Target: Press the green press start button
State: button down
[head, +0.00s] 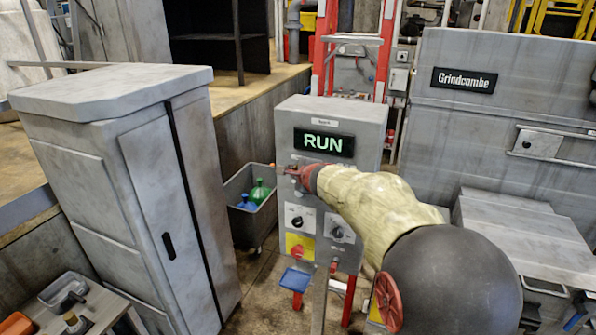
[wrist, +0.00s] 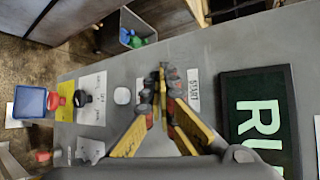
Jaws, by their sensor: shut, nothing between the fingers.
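The grey control panel (head: 368,125) stands upright in the middle of the head view, with a display (head: 324,143) reading RUN in green letters. My gripper (head: 286,171) is at the panel's front, just below the display. In the wrist view its fingertips (wrist: 163,82) are together, with nothing seen between them. They are beside the START label (wrist: 193,90), over the spot next to it. The green start button is not visible; the fingertips cover that area. I cannot tell whether they touch the panel. The display also shows in the wrist view (wrist: 262,118).
Lower on the panel are black knobs (head: 297,221), a red knob (head: 296,252) on a yellow plate and a blue tray (head: 297,279). A grey cabinet (head: 90,165) stands left. A bin (head: 240,225) with green and blue bottles is behind. The Grindcombe machine (head: 480,130) is right.

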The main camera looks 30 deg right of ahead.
jog(key=shift+s+a, duration=0.1)
jog(key=shift+s+a+b, duration=0.35)
jog(key=shift+s+a, duration=0.15)
jog(key=shift+a, duration=0.15)
jog(key=s+a, duration=0.1)
jog(key=a, duration=0.1)
jog(key=s+a+b, duration=0.1)
jog(key=s+a, duration=0.1)
dwell(0.7)
dwell(0.6)
